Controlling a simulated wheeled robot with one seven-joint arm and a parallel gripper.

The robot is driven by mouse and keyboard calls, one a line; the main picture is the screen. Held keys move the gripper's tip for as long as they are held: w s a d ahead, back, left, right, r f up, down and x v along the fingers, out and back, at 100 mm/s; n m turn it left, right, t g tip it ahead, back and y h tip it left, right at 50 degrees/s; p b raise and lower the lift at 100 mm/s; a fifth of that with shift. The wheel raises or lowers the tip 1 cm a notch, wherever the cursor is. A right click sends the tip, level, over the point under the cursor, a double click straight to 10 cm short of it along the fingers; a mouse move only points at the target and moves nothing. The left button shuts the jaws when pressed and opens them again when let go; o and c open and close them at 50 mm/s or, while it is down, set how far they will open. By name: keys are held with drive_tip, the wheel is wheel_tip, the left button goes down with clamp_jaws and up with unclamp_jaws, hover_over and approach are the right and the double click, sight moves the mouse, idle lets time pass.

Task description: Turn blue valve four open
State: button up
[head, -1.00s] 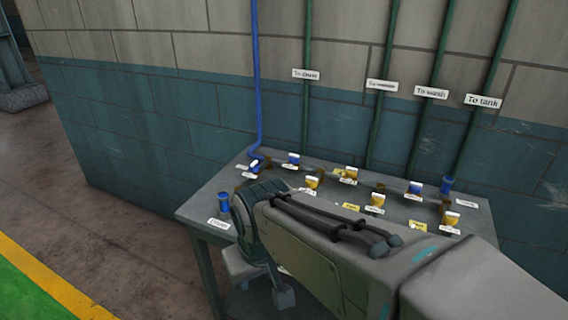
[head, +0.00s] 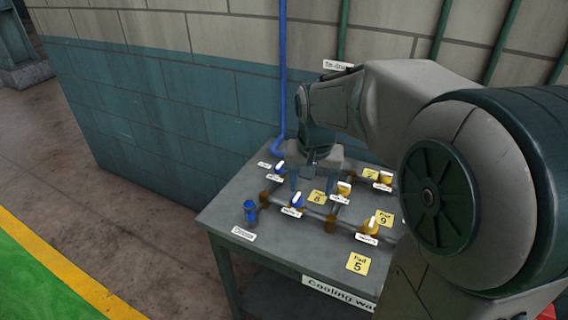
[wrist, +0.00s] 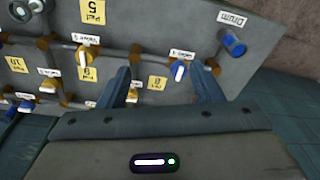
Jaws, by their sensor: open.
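My gripper (head: 313,187) is open and points down over the bench. In the wrist view its two fingers (wrist: 160,82) stand apart, with a blue valve (wrist: 178,70) beyond them, nearer the right finger. That valve also shows in the head view (head: 297,201), in the front row. Its white handle mark looks roughly crosswise to the pipe. Its label (wrist: 181,54) is upside down in the wrist view and too small to read surely, so I cannot confirm it is valve four. Another blue valve (head: 279,168) stands behind it. I see no finger touching the valve.
Yellow valves (head: 344,188) and (head: 370,226) stand on the bench (head: 225,205) to the right. A blue fitting (head: 250,211) by the Drum label stands at the left. Yellow pad tags lie between pipes. A blue pipe (head: 283,80) rises along the wall behind.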

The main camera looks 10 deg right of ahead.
sight(297, 195)
drive_tip(key=w+f+m+g+p, duration=0.1)
drive_tip(key=w+f+m+p, duration=0.15)
drive_tip(key=w, duration=1.05)
drive_tip(key=shift+m, duration=0.45)
wheel_tip(297, 195, down, 14)
drive_tip(key=shift+s+r+p, duration=0.1)
drive_tip(key=shift+r+p, duration=0.15)
drive_tip(key=shift+p, duration=0.9)
drive_tip(key=c, duration=1)
